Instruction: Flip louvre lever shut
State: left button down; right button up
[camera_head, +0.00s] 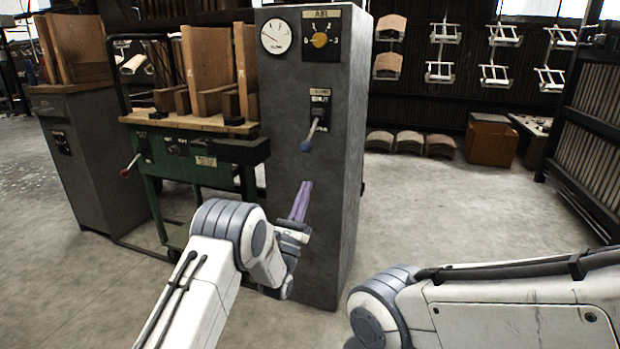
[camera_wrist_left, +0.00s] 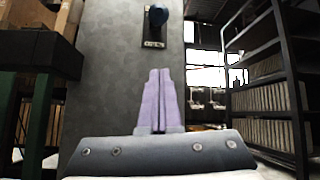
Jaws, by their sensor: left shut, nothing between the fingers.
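The louvre lever (camera_head: 313,132) sits on a dark plate (camera_head: 319,104) on the front of the grey cabinet (camera_head: 300,75). The plate's upper label appears to read SHUT. The lever slants downward and ends in a blue knob (camera_head: 306,146). The fingers (camera_wrist_left: 158,74) lie together in the left wrist view. My right arm shows at lower right; its gripper is out of view.
Above the lever are a round gauge (camera_head: 275,37) and an AIR dial (camera_head: 320,39). Open floor (camera_head: 430,210) lies right of the cabinet.

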aim_at(311, 133)
pick_arm(q)
jog(key=shift+s+a+f+m, duration=0.1)
jog(key=shift+s+f+m, duration=0.15)
jog(key=shift+f+m, duration=0.05)
jog(key=shift+w, duration=0.1)
jog(key=w+d+r+b, duration=0.1)
jog(key=w+r+b, duration=0.2)
jog(key=r+b, duration=0.3)
jog(key=shift+r+b, duration=0.4)
jog(key=shift+r, duration=0.95)
jog(key=shift+w, duration=0.1)
